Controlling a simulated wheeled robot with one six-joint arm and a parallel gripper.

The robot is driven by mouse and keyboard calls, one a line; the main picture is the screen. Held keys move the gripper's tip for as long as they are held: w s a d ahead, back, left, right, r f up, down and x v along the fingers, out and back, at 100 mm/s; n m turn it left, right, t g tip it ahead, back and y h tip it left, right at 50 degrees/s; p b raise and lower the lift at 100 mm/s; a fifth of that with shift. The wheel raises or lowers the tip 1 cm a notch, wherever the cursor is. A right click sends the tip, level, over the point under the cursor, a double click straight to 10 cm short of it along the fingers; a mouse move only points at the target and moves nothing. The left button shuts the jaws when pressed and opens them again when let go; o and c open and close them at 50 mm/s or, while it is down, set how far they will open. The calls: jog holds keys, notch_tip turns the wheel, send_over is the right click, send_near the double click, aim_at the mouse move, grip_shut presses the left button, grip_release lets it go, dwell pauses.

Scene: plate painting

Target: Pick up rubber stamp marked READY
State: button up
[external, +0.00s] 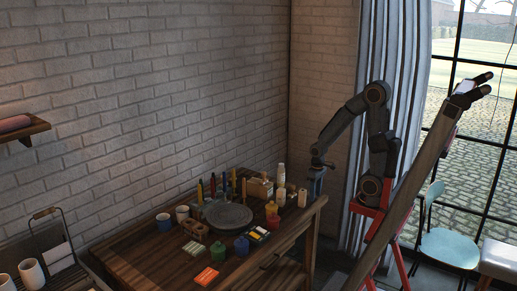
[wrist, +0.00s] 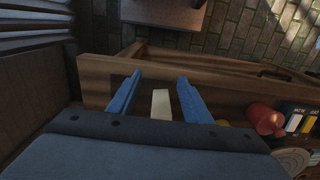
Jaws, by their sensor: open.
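My gripper (wrist: 160,84) is open and empty, its two blue fingers spread in the wrist view. In the external view my gripper (external: 317,189) hangs down by the table's right end. A pale upright piece (wrist: 161,104) shows between the fingers in the wrist view, farther off and apart from them. In the external view a small white piece (external: 302,198) stands near the table's right edge. I cannot tell whether either is the rubber stamp. No READY mark is readable. A small case with lettered dark and light parts (wrist: 297,120) lies at the right of the wrist view.
The wooden table (external: 133,258) holds a grey round plate (external: 228,217), two cups, brushes and paint bottles. A red bottle (wrist: 265,118) is right of the fingers. A wooden box (external: 260,189) and white bottles stand at the back. The front left of the tabletop is mostly clear.

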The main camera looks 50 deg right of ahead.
notch_tip(320, 180, up, 9)
jog(key=w+r+n+t+y+b, duration=0.15)
jog(key=w+n, duration=0.25)
jog(key=w, duration=1.4)
jog(key=w+r+n+t+y+b, duration=0.15)
jog(key=w+n, duration=0.25)
jog(key=w, duration=1.4)
jog(key=w+d+f+n+t+b, duration=0.1)
jog(key=w+n, duration=0.2)
jog(key=w, duration=0.5)
jog(key=w+f+n+t+b, duration=0.1)
jog(key=w+f+n, duration=0.15)
jog(key=w, duration=0.65)
jog(key=shift+n, duration=0.25)
jog(key=x, duration=0.3)
jog(key=s+x, duration=0.1)
jog(key=x, duration=0.3)
jog(key=d+f+p+x, duration=0.1)
jog(key=x, duration=0.3)
jog(key=shift+s+f, duration=0.15)
jog(key=shift+f, duration=0.05)
jog(key=shift+d, duration=0.1)
jog(key=c, duration=1.1)
